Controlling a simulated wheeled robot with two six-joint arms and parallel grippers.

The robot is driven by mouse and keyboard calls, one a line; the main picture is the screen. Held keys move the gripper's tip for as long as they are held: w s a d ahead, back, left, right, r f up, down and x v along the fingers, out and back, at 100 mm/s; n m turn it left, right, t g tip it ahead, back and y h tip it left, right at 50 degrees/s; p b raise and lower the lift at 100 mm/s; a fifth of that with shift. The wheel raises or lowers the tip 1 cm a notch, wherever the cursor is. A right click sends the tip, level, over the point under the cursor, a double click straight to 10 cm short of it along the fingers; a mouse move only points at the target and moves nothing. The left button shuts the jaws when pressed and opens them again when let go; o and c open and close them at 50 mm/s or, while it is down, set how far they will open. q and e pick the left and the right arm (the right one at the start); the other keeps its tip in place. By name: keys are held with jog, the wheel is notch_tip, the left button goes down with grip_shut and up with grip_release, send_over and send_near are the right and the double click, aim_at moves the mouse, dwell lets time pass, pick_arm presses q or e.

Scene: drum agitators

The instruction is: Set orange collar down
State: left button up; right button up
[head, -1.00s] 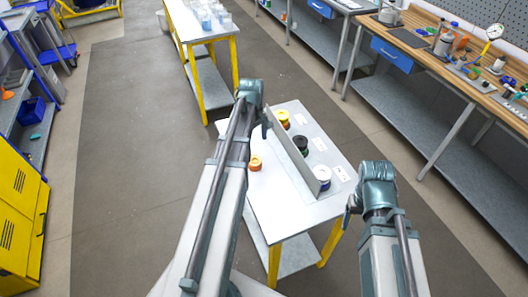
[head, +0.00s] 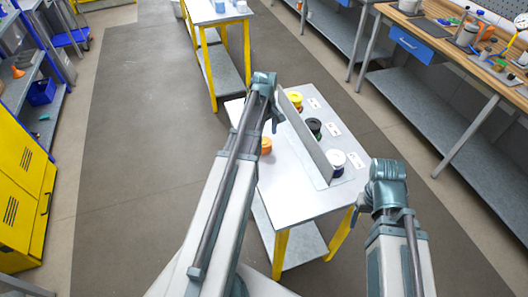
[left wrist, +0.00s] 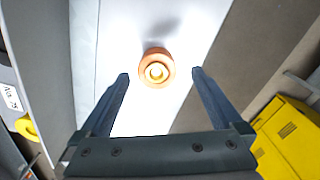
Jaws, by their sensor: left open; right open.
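The orange collar (head: 266,146) sits on the left part of the white tabletop (head: 290,200), left of the upright grey divider. In the left wrist view the orange collar (left wrist: 156,70) shows as a ring with a bright centre, between the fingertips, with a gap on each side. My left gripper (left wrist: 161,75) is open and empty above it; in the head view its arm partly hides the collar's left side. My right gripper (head: 354,216) is open and empty, off the table's near right corner.
Right of the divider (head: 306,136) stand a yellow collar (head: 295,100), a dark green one (head: 314,128) and a white one (head: 336,163), with labels beside them. A yellow cabinet (head: 22,185) is at left, a long workbench (head: 450,55) at right. The tabletop nearest me is clear.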

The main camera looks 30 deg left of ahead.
aim_at(265, 142)
pick_arm(q)
jog(key=shift+f, duration=0.4)
pick_arm(e)
jog(key=shift+f, duration=0.4)
pick_arm(q)
jog(key=f+b, duration=0.5)
jog(key=shift+w+a+f, duration=0.1)
jog(key=shift+w+f, duration=0.05)
jog(key=shift+w, duration=0.15)
pick_arm(e)
notch_tip(265, 142, down, 5)
jog(key=shift+f, duration=0.1)
pick_arm(q)
grip_shut()
notch_tip(265, 142, up, 4)
jog(key=p, duration=0.3)
jog(key=shift+p, duration=0.3)
jog(key=s+d+r+p, duration=0.1)
jog(key=s+d, duration=0.3)
jog(key=s, duration=1.1)
jog(key=shift+s+d, duration=0.2)
pick_arm(e)
notch_tip(265, 142, up, 5)
jog(key=shift+r, duration=0.1)
